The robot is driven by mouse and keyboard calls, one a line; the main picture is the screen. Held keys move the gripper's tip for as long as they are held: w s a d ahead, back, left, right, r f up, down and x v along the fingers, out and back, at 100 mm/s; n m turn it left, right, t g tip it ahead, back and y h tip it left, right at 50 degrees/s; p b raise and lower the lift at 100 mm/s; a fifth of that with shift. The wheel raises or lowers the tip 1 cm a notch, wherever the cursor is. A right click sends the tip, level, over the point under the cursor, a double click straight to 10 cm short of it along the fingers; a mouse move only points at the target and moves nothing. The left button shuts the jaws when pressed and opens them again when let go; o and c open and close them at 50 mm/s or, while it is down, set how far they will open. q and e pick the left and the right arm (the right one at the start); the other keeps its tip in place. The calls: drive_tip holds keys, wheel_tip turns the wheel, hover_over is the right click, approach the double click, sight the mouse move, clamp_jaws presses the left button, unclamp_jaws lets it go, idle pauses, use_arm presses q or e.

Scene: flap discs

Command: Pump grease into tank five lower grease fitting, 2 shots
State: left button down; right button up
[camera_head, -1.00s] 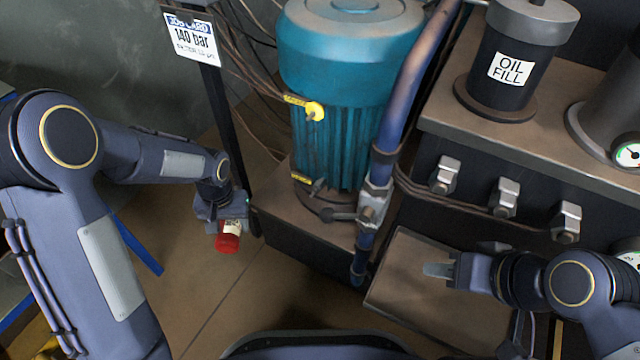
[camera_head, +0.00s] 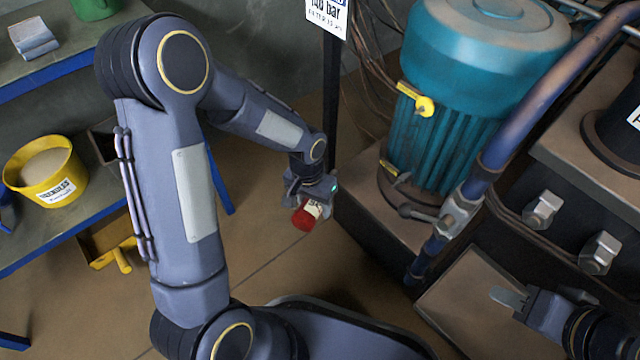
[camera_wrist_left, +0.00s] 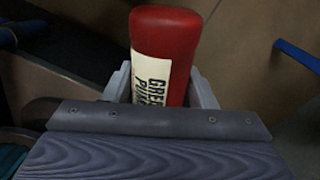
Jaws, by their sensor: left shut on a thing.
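My left gripper (camera_head: 312,190) is shut on a red grease pump (camera_head: 304,218) with a white label. It holds the pump above the floor, beside a dark post. In the left wrist view the pump (camera_wrist_left: 168,45) sits between the fingers, its label partly readable as "GREASE PUMP". My right gripper (camera_head: 510,299) is at the lower right, over a brown plate; its fingers show edge-on, so the gap cannot be judged. I cannot make out a tank five label or its lower grease fitting.
A teal motor (camera_head: 480,50) with yellow tags stands right of the post (camera_head: 331,100). A blue pipe (camera_head: 530,100) and metal blocks (camera_head: 541,208) are further right. A bench at the left bears a yellow bucket (camera_head: 70,185). Open floor lies below the left gripper.

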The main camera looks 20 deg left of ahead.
use_arm(q)
drive_tip(key=s+d+r+m+g+h+p, duration=0.2)
drive_tip(key=s+d+r+m+p, duration=0.25)
drive_tip(key=s, duration=0.55)
drive_tip(key=w+d+b, duration=0.1)
drive_tip(key=w+d, duration=0.4)
drive_tip(key=w, duration=0.2)
drive_tip(key=shift+d+r, duration=0.15)
drive_tip(key=shift+d, duration=0.25)
drive_tip(key=shift+w, duration=0.1)
drive_tip(key=shift+w+d+r, duration=0.1)
drive_tip(key=shift+w, duration=0.15)
idle(0.5)
